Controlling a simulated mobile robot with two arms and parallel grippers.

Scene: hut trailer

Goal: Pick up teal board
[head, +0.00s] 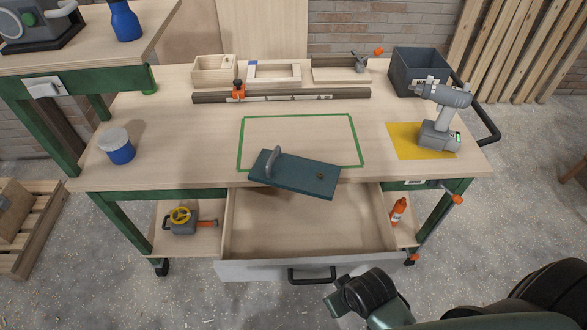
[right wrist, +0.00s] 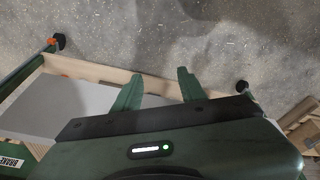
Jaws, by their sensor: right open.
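The teal board (head: 294,174) is a flat dark teal rectangle with a grey upright handle near its left end and a small dark knob or hole near its right. It lies askew at the front edge of the workbench top, across the green taped outline's front side and jutting over the open drawer. My right gripper (right wrist: 158,86) is open and empty in the right wrist view, its green fingers apart. In the head view my right arm (head: 375,298) is in front of the drawer, well apart from the board. My left gripper is out of view.
The drawer (head: 305,225) is pulled out and empty beneath the board. A drill (head: 440,115) stands on a yellow sheet (head: 405,142) at right. A blue jar (head: 118,147) is at left. A metal bar (head: 290,96) and wooden trays line the back. The taped area is clear behind the board.

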